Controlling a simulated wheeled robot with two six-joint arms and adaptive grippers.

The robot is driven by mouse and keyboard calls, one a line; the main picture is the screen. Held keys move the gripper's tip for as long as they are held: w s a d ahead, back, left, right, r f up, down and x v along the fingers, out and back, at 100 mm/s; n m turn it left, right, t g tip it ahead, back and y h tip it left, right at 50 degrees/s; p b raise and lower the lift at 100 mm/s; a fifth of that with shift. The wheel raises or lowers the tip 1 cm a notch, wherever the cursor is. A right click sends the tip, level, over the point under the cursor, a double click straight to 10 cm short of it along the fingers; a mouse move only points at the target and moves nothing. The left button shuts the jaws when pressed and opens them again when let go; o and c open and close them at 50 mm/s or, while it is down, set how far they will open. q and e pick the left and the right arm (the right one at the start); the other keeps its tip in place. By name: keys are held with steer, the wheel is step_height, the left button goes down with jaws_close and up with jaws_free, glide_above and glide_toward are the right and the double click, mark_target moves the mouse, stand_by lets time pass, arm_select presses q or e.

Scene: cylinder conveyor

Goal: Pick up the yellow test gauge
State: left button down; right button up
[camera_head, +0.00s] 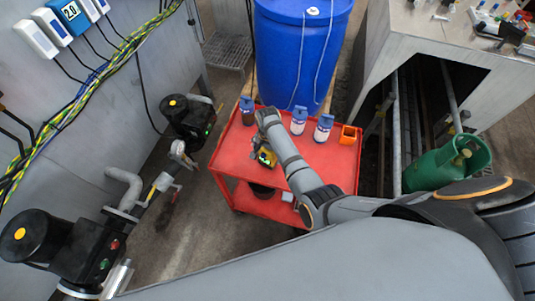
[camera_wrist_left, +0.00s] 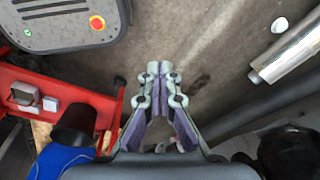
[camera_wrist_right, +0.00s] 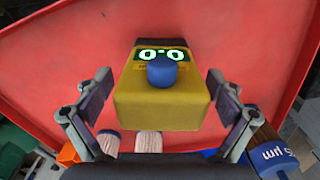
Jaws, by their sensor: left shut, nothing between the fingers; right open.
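The yellow test gauge (camera_head: 266,157) is on the red cart's top (camera_head: 229,158), partly hidden by my right gripper and wrist in the head view. In the right wrist view the gauge (camera_wrist_right: 160,102) is a yellow block with a green-lit display and a blue round knob. My right gripper (camera_wrist_right: 160,77) is open, with one finger on each side of the gauge and visible gaps between fingers and gauge. My left gripper (camera_wrist_left: 162,68) is shut and empty over the floor in the left wrist view, away from the gauge.
A blue barrel (camera_head: 282,50) is behind the cart. A green container (camera_head: 428,171) is to the right. Black valve units and pipes are on the left. The cart's front left is clear.

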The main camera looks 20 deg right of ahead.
steer(key=shift+w+f, duration=0.1)
steer(key=shift+f, duration=0.15)
steer(key=c, duration=1.5)
steer(key=shift+r, duration=0.1)
